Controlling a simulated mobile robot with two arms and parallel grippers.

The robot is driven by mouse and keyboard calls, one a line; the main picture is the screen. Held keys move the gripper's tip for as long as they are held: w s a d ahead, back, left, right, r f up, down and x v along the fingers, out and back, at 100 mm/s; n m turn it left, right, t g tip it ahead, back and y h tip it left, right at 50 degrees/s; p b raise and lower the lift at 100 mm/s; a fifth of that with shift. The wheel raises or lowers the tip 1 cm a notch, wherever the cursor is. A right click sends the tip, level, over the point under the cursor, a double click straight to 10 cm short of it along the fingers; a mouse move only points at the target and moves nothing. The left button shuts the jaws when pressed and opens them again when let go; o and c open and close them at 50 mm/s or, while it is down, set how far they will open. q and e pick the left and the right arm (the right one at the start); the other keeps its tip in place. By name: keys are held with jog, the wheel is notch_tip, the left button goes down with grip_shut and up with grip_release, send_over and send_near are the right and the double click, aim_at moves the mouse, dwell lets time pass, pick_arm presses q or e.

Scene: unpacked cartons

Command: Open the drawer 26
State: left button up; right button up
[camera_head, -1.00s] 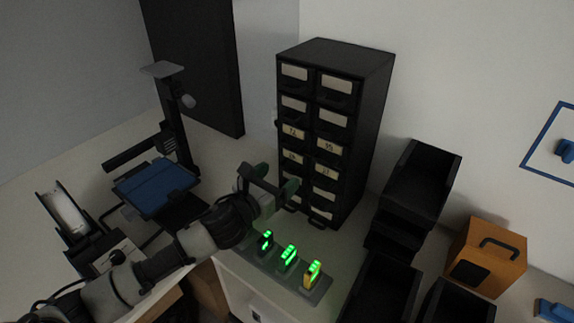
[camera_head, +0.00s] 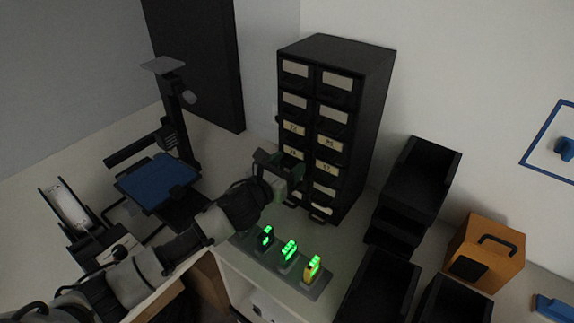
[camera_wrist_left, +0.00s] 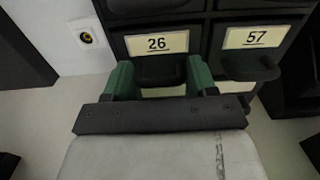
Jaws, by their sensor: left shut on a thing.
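A black drawer cabinet (camera_head: 350,125) stands upright with two columns of labelled drawers. Drawer 26 (camera_wrist_left: 157,43) is in its left column, in the middle of the wrist view, with drawer 57 (camera_wrist_left: 256,37) to its right. Drawer 26's front looks about level with drawer 57's, so I see no clear gap. My left gripper (camera_head: 281,164) is at the cabinet front. In the left wrist view its green fingers (camera_wrist_left: 161,78) are on both sides of drawer 26's black handle (camera_wrist_left: 160,70), shut on it. My right gripper is out of view.
A strip with three lit devices (camera_head: 289,251) lies in front of the cabinet, below my left wrist. Black bins (camera_head: 424,180) and an orange box (camera_head: 486,254) stand to the right. A blue-topped stand (camera_head: 158,183) is to the left.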

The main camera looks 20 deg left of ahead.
pick_arm(q)
jog(key=shift+c, duration=0.6)
jog(key=shift+s, duration=0.2)
jog(key=v, duration=1)
jog(key=shift+s+a+p, duration=0.2)
jog(key=shift+s+p, duration=0.15)
jog(key=shift+p, duration=0.05)
jog(key=o, duration=1.2)
